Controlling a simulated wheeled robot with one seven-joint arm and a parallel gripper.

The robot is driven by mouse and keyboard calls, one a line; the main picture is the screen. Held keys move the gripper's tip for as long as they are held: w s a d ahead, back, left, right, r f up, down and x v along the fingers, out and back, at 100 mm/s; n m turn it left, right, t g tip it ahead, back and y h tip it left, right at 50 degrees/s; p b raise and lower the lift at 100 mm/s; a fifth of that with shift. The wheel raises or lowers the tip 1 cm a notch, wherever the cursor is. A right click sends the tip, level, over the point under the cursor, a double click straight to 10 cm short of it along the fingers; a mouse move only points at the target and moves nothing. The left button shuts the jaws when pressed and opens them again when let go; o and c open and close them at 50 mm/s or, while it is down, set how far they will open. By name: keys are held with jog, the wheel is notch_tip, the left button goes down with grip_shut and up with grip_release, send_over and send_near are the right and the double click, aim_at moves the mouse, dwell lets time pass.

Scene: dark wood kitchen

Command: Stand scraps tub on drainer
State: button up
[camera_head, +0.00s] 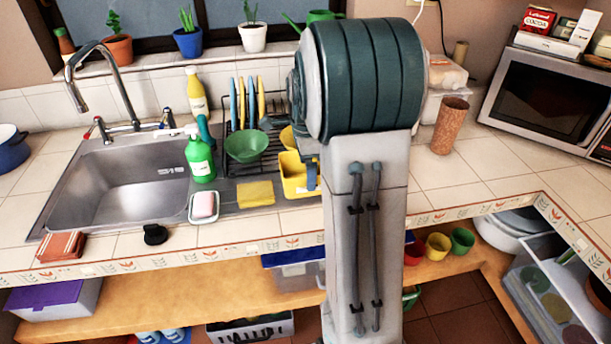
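A yellow tub (294,181), which looks like the scraps tub, is at the right end of the sink's grey drainer (228,196), partly hidden by my arm. I cannot tell whether it rests on the surface or hangs just above it. My gripper (312,176) is mostly hidden behind my arm. A blue finger-like part of it overlaps the right side of the tub's front wall. The other finger does not show, so I cannot tell whether it is closed on the tub.
The drainer also bears a black rack (272,100) with plates, a green bowl (246,145), a green bottle (200,158), a yellow sponge (255,194) and a soap dish (204,207). The sink (125,185) is left. A brown cup (450,125) and microwave (545,98) are right.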

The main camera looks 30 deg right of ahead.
aim_at(293, 172)
jog(key=shift+w+f, duration=0.1)
jog(key=shift+f, duration=1.95)
jog(key=shift+f, duration=0.2)
jog(key=o, duration=0.8)
jog(key=shift+c, duration=0.2)
